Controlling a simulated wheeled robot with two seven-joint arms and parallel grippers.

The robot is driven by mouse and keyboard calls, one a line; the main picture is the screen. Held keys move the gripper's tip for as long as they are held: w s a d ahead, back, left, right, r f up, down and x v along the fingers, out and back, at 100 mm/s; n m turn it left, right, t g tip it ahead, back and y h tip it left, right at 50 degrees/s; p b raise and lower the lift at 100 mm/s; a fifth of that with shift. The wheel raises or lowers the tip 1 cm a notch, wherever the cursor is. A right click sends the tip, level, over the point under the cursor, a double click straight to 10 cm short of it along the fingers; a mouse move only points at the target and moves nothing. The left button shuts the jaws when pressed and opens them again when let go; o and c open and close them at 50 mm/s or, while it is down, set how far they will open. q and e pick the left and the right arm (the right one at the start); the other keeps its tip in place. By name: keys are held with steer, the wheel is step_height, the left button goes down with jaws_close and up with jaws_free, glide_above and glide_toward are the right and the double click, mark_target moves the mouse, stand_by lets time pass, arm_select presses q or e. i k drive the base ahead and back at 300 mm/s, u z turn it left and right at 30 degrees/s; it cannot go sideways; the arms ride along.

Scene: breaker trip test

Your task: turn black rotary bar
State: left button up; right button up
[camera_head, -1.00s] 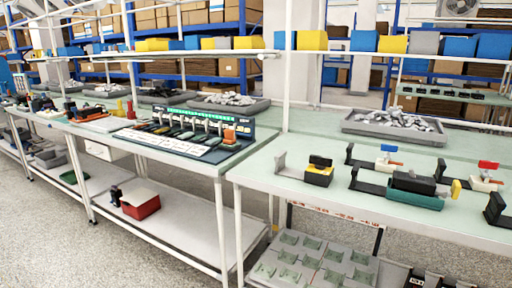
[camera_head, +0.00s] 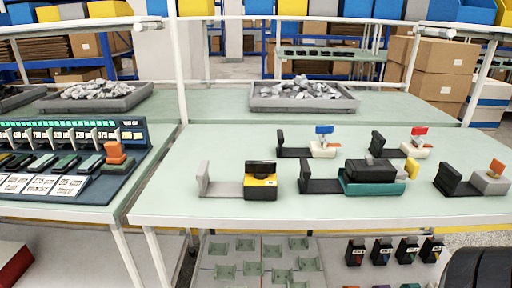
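A small yellow-and-black device (camera_head: 260,188) stands on the pale green table, at the end of a grey L-shaped bracket (camera_head: 220,187). A black bar-like piece (camera_head: 261,167) sits on top of it; this may be the rotary bar. To its right a teal fixture (camera_head: 372,187) carries a black block (camera_head: 370,169) with a yellow piece at its right end and a black bracket (camera_head: 320,184) at its left. I cannot tell for certain which black part is the rotary bar. Neither of my grippers is in view.
A grey tray of metal parts (camera_head: 260,103) lies behind. A labelled rack (camera_head: 100,190) fills the left table. The green table's front strip (camera_head: 300,208) is clear.

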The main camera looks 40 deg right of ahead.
mark_target(260, 170)
steer(key=z, duration=0.65)
steer(key=i, duration=0.85)
steer(key=z, duration=0.7)
